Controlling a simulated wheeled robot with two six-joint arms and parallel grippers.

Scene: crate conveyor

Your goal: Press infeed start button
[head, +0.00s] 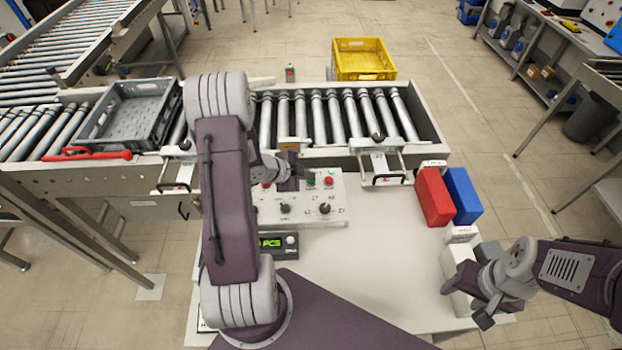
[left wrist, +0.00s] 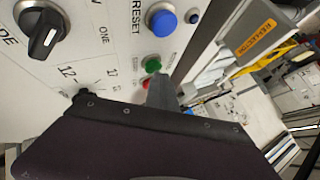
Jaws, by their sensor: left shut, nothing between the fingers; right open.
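The control panel (head: 300,212) stands at the back of the white table, in front of the roller conveyor. In the head view a green button (head: 311,182) and a red button (head: 328,181) show on it, just right of my left gripper (head: 290,180). My left gripper is shut and empty, close over the panel. In the left wrist view its fingertip (left wrist: 162,92) is beside a green button (left wrist: 152,64) and partly covers a red button (left wrist: 146,83). Contact cannot be told. A blue button (left wrist: 163,23) is marked RESET. My right gripper (head: 470,302) is open at the table's right side.
A grey crate (head: 128,112) sits on the conveyor at left, and a yellow crate (head: 362,74) stands behind it. A red box (head: 434,197) and a blue box (head: 463,195) are at the table's right edge. A display (head: 277,244) stands before the panel.

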